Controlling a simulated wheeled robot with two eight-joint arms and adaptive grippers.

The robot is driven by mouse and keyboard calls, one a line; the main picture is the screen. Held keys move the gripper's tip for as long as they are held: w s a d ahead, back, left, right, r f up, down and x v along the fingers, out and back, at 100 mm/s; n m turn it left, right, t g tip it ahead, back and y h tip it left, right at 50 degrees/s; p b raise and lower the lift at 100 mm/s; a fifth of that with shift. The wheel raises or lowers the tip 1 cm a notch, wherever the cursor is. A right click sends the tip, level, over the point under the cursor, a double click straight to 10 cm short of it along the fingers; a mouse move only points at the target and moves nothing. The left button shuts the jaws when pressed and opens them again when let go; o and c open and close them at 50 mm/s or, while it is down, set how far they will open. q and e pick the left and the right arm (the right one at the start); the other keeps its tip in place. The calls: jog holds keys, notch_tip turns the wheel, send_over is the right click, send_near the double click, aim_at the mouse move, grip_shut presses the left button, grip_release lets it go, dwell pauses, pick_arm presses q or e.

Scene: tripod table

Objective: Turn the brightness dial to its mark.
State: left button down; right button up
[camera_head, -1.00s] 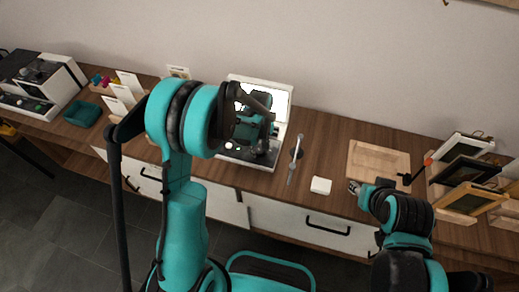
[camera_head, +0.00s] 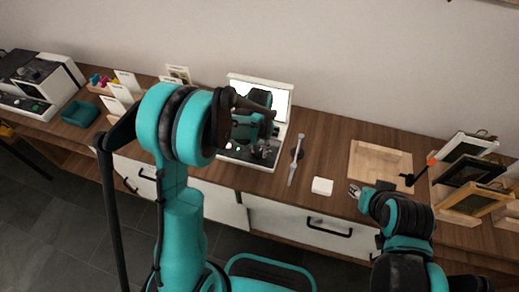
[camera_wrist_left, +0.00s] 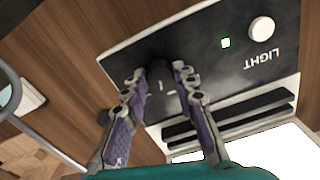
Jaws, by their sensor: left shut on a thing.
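The light box (camera_head: 231,150) stands at the middle of the table, with a raised lid and bright screen (camera_head: 283,101) behind a black panel. The wrist view shows this panel (camera_wrist_left: 225,75) upside down, with the word LIGHT, a round white knob (camera_wrist_left: 262,29) and a lit green square. My left gripper (camera_head: 265,151) is down at the panel's right part. In the wrist view its two fingers (camera_wrist_left: 158,75) straddle a dark dial with small pale marks beside it. The dial is mostly in shadow, so its pointer cannot be read. My right gripper (camera_head: 355,191) is by the table's front edge, away from the box.
A watch-like strap (camera_head: 295,165) and a white block (camera_head: 322,186) lie right of the box. A wooden tray (camera_head: 380,164) and upright frames (camera_head: 468,172) are at the right. A teal tray (camera_head: 80,113) and another machine (camera_head: 35,85) stand left.

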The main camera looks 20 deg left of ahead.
aim_at(260, 151)
pick_arm(q)
jog(key=m, duration=0.6)
jog(key=shift+b, duration=0.3)
dwell(0.4)
jog(key=c, duration=1.2)
grip_release()
notch_tip(260, 151, up, 12)
